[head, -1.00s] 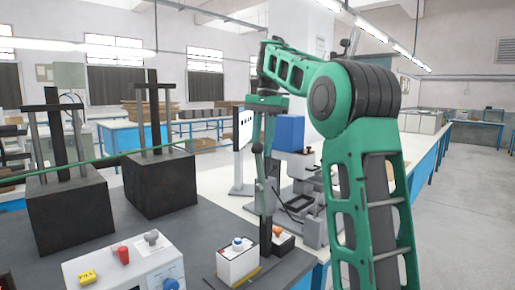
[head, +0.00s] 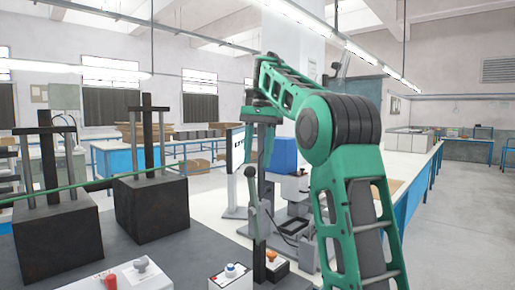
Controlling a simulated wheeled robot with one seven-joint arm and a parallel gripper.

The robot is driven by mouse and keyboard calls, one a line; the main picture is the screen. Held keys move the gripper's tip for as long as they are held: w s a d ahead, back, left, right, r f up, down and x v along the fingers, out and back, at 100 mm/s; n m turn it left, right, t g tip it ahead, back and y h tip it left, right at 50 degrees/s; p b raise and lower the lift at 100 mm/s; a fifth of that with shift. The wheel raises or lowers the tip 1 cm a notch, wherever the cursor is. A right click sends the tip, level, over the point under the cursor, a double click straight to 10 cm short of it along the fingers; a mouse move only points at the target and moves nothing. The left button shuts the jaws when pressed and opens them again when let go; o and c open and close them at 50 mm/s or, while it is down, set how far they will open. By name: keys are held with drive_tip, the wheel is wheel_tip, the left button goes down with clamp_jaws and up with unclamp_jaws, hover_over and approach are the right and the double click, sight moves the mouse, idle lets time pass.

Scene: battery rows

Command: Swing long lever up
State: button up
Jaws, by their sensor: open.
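My gripper (head: 260,150) points down at the end of my green and black arm, near the middle of the picture. Its fingers are small and partly overlap the things behind.
Two black blocks with upright posts (head: 150,207) (head: 57,240) stand on the dark bench at left. A thin green rod (head: 90,183) crosses in front of their posts. A white panel with red and grey knobs (head: 138,277) is at the bottom edge. Open floor lies at right.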

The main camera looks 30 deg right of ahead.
drive_tip(key=shift+d+r, duration=0.2)
drive_tip(key=shift+r, duration=0.75)
drive_tip(key=shift+d+r, duration=0.15)
drive_tip(key=shift+r, duration=0.8)
